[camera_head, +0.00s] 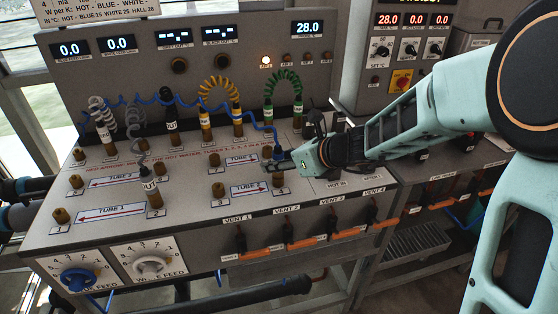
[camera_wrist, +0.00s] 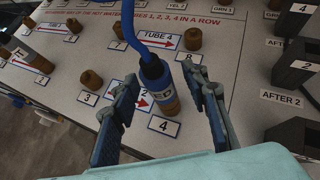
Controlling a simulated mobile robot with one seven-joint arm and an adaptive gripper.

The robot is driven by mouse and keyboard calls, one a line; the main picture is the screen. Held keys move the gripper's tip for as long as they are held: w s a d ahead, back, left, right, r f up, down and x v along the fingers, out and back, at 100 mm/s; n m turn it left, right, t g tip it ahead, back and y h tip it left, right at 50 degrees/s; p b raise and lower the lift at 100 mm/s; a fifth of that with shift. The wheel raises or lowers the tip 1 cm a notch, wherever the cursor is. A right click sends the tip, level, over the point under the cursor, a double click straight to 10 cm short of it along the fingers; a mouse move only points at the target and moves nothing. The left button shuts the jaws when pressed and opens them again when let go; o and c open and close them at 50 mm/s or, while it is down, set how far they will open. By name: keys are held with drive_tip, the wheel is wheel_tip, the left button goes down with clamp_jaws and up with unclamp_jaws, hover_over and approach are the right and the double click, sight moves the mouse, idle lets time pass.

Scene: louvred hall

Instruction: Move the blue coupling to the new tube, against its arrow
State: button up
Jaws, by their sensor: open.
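The blue coupling (camera_wrist: 155,75) stands upright on the brass port marked 4, at the end of the TUBE 2 label (camera_wrist: 138,98). A blue hose enters its top. In the wrist view my open gripper (camera_wrist: 163,82) has one finger on each side of the coupling; contact cannot be told. In the head view my gripper (camera_head: 284,160) partly hides the coupling. The TUBE 4 label (camera_wrist: 160,40) lies behind, with a red arrow pointing right and a bare brass port (camera_wrist: 192,39) at its right end. Another bare port (camera_wrist: 90,79) stands by the mark 3.
A white-hose coupling (camera_head: 150,186) stands near the TUBE 1 label (camera_head: 110,212). Yellow (camera_head: 220,90) and green (camera_head: 283,83) coiled hoses arch behind my gripper. The blue hose spans the bench's back. Vent levers with orange handles (camera_head: 255,252) line the front. Dark blocks (camera_wrist: 297,65) stand right of my fingers.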

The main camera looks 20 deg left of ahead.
wheel_tip(320, 180, up, 6)
drive_tip(key=s+d+p, duration=0.1)
drive_tip(key=d+p, duration=0.2)
drive_tip(key=p, duration=0.2)
drive_tip(key=shift+s, duration=0.25)
drive_tip(key=shift+r, duration=0.15)
